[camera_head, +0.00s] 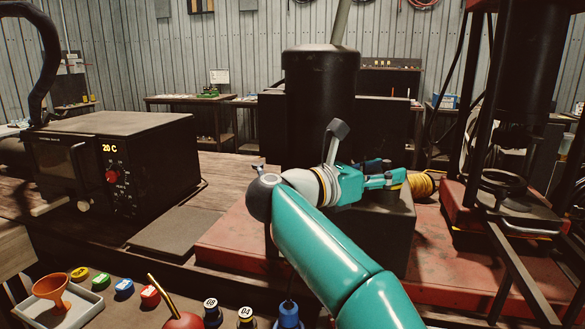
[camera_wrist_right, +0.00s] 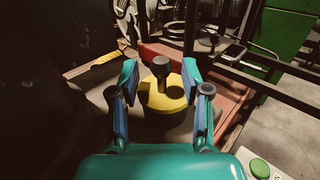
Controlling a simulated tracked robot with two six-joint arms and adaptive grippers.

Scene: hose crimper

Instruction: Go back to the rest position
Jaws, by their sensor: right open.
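My right arm comes in from the lower right in the head view. Its teal gripper (camera_head: 385,181) is over the dark block on the red machine base, near the middle. In the right wrist view the gripper (camera_wrist_right: 160,66) is open, with its two fingers spread apart. A dark knob on a round yellow base (camera_wrist_right: 160,98) shows between and beyond the fingers. I cannot tell whether the fingers touch it; nothing is visibly gripped. My left gripper is not in any view.
A black oven (camera_head: 118,165) reading 20 C stands at left. A dark cylinder (camera_head: 320,85) rises behind my right arm. A dark-framed press (camera_head: 510,190) stands at right. An orange funnel (camera_head: 50,288), coloured caps and bottles line the front edge.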

